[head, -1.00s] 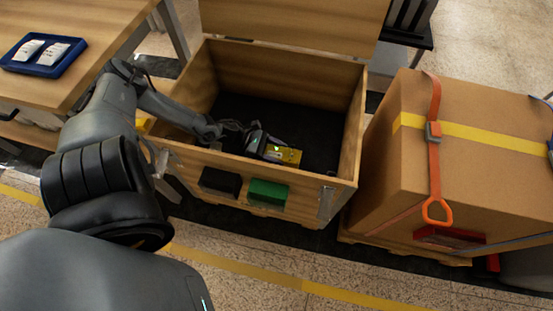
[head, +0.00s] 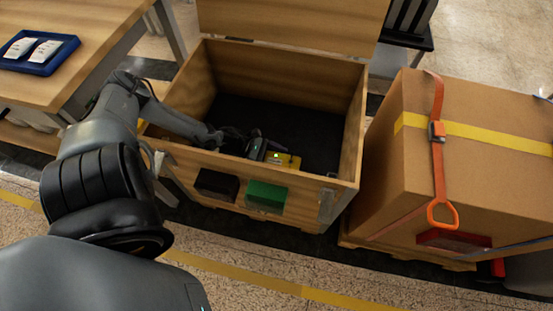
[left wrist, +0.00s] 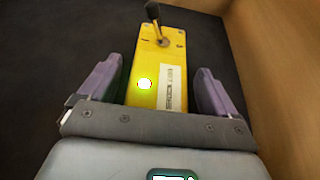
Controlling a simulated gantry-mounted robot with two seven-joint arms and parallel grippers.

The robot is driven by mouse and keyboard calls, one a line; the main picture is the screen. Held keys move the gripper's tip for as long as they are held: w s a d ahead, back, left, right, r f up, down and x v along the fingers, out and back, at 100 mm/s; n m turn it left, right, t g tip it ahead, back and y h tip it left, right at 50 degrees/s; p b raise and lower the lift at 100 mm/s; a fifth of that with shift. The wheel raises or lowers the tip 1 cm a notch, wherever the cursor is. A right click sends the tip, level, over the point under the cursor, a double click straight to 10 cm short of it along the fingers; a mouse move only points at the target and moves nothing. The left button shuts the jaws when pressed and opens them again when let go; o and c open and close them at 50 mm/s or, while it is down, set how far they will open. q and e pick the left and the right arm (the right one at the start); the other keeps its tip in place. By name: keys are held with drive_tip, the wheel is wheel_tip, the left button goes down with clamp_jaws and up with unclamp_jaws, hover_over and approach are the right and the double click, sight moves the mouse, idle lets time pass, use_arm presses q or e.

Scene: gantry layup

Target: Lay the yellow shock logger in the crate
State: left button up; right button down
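The yellow shock logger (head: 293,161) is inside the wooden crate (head: 304,197), near its front wall, on or just above the dark floor. A green light shows on it. In the left wrist view the logger (left wrist: 150,70) has a white label and a dark stub at its far end. My left gripper (head: 272,151) reaches over the crate's left side, down into it. Its two fingers stand on either side of the logger with a visible gap at each side, so it is open around it. The crate's front wall hides part of the logger and gripper. My right gripper is not in view.
The crate's lid (head: 300,20) stands open at the back. A strapped cardboard box (head: 480,170) stands close on the right. A wooden table (head: 80,75) with a blue tray (head: 12,62) is at the left. The back and right of the crate floor are clear.

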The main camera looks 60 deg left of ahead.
sight(276, 159)
use_arm(q)
drive_tip(key=shift+r, duration=0.1)
drive_tip(key=shift+r, duration=0.2)
drive_tip(key=shift+s+a+r+p, duration=0.15)
drive_tip(key=shift+s+a+p, duration=0.1)
drive_tip(key=shift+p, duration=0.25)
drive_tip(key=p+v, duration=0.1)
drive_tip(key=v, duration=0.1)
drive_tip(key=shift+s+a+r+p, duration=0.15)
drive_tip(key=shift+s+a+p, duration=0.05)
drive_tip(key=shift+s+p, duration=0.15)
drive_tip(key=shift+s+a, duration=0.2)
drive_tip(key=shift+w+d, duration=0.1)
